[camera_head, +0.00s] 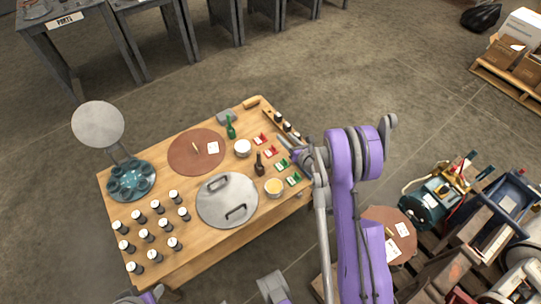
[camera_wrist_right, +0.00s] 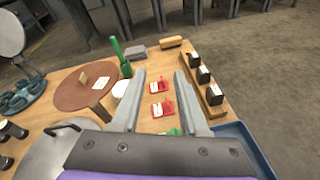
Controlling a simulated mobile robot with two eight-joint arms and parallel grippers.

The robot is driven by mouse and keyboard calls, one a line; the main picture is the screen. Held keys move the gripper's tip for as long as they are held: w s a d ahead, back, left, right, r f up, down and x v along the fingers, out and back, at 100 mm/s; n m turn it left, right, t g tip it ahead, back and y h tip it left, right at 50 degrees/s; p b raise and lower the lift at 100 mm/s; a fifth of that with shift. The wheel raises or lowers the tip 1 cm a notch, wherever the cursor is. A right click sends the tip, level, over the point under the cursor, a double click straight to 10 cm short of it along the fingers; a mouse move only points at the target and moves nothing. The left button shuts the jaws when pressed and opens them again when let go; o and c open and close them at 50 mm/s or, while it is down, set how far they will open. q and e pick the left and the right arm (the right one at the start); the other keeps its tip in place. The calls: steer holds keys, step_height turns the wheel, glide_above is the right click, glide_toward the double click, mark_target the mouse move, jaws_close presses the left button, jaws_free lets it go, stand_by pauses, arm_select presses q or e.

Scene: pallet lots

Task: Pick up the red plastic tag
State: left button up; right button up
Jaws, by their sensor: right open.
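Two red plastic tags with white labels lie on the wooden table. The farther red tag (camera_head: 261,138) and the nearer red tag (camera_head: 271,153) also show in the right wrist view, the farther one (camera_wrist_right: 157,87) above the nearer one (camera_wrist_right: 162,109). My right gripper (camera_wrist_right: 160,80) is open and empty, and both tags appear between its fingers in that view. In the head view my right gripper is just right of the tags, partly hidden by its own arm. I cannot tell its height above the table.
Green tags (camera_head: 282,165) lie nearer on the same table (camera_head: 188,254). A wooden rack with dark-bodied jars (camera_wrist_right: 205,75) is right of the gripper.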

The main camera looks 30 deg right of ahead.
mark_target(275, 149)
steer(key=f+n, duration=0.1)
steer(key=f, duration=0.2)
steer(key=s+f+n+g+b, duration=0.1)
steer(key=f, duration=0.2)
steer(key=s+f+n+y, duration=0.1)
steer(key=f, duration=0.3)
steer(key=shift+s+d+n, duration=0.2)
steer(key=shift+d+n, duration=0.05)
steer(key=shift+n, duration=0.15)
steer(key=shift+g, duration=0.3)
steer(key=x, duration=0.4)
steer(key=shift+w+a+f+b, duration=0.1)
steer(key=shift+f+b, duration=0.25)
steer(key=shift+f, duration=0.1)
steer(key=shift+b+x, duration=0.45)
steer(key=shift+x, duration=2.7)
arm_select(q)
steer(key=f, duration=0.4)
steer(key=shift+w, duration=0.2)
arm_select(e)
steer(key=shift+c, duration=0.3)
jaws_close()
